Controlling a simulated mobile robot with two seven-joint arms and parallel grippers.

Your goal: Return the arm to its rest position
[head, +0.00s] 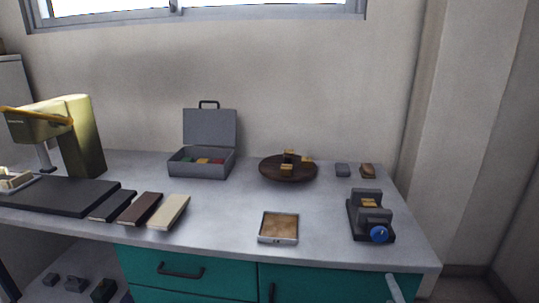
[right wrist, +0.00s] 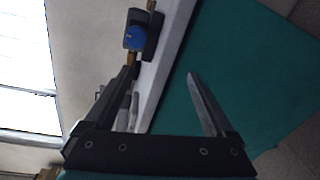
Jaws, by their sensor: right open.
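My right gripper (right wrist: 163,72) shows in the right wrist view with its two fingers spread wide apart and nothing between them. Behind it are the bench's front edge and the teal cabinet front (right wrist: 230,85). The small dark vise with a blue knob (right wrist: 135,38) lies beyond the fingertips, apart from them. In the head view a pale grey rod-like piece (head: 394,289) rises at the bottom edge, right of centre, in front of the teal cabinet; I cannot tell whether it is part of my right arm. My left gripper is in neither view.
The grey bench (head: 225,215) holds an olive-yellow press (head: 84,135), several dark and cream slabs, an open grey case (head: 209,128), a round brown dish (head: 270,174), a square tray (head: 279,241) and the vise (head: 355,222). The bench middle is clear.

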